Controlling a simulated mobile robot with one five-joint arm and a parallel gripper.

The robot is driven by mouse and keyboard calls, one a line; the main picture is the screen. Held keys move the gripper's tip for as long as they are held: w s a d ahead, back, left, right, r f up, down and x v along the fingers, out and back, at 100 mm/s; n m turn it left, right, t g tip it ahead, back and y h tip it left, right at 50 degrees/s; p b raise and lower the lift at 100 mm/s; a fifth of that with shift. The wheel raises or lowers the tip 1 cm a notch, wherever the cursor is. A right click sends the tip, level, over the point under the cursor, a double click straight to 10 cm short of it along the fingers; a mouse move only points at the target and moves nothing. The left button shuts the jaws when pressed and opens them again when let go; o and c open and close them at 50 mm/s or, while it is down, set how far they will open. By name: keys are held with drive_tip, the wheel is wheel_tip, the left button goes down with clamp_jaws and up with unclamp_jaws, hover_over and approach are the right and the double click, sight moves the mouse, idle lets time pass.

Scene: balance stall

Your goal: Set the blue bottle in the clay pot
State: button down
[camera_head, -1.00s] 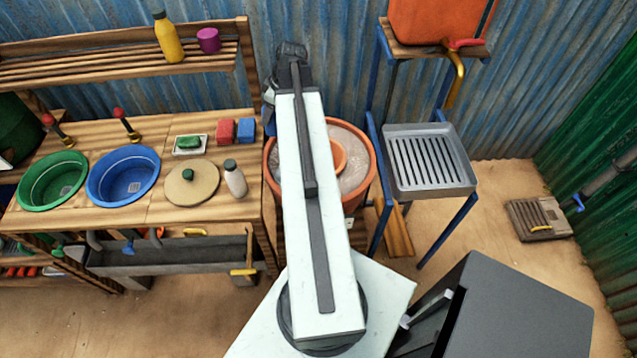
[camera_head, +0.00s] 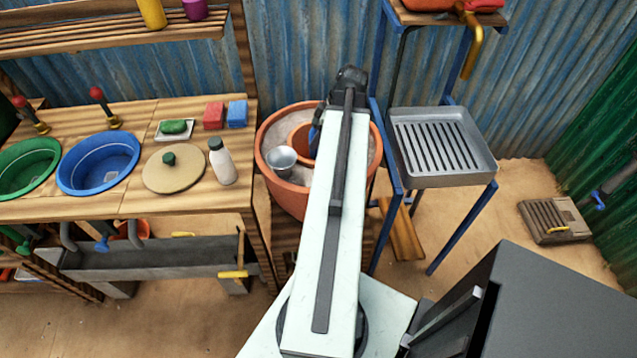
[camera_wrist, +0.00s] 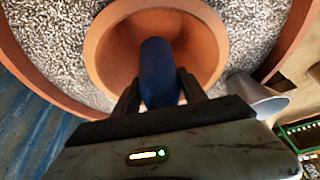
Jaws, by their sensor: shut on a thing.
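The clay pot (camera_head: 266,170) is a large terracotta pot of pale grit with a smaller terracotta pot (camera_head: 299,132) set in its middle. In the wrist view the inner pot (camera_wrist: 104,50) opens below my gripper (camera_wrist: 158,85). My gripper is shut on the dark blue bottle (camera_wrist: 158,62), which stands out over the inner pot's mouth. I cannot tell whether its lower end is below the rim. In the head view a sliver of the blue bottle (camera_head: 315,138) shows beside my arm, which hides much of the pot and the gripper's jaws.
A grey metal cup (camera_head: 282,161) is at the clay pot's left side. The wooden counter (camera_head: 130,196) at left holds basins, a round lid (camera_head: 172,170) and a white bottle (camera_head: 222,165). A metal drain tray (camera_head: 440,145) on a blue stand is close at right.

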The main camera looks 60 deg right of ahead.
wheel_tip(320, 180, down, 11)
drive_tip(key=b, duration=1)
drive_tip(key=shift+r, duration=0.45)
drive_tip(key=shift+f, duration=0.15)
drive_tip(key=c, duration=0.6)
unclamp_jaws()
drive_tip(key=p+v, duration=1.1)
drive_tip(key=v, duration=0.1)
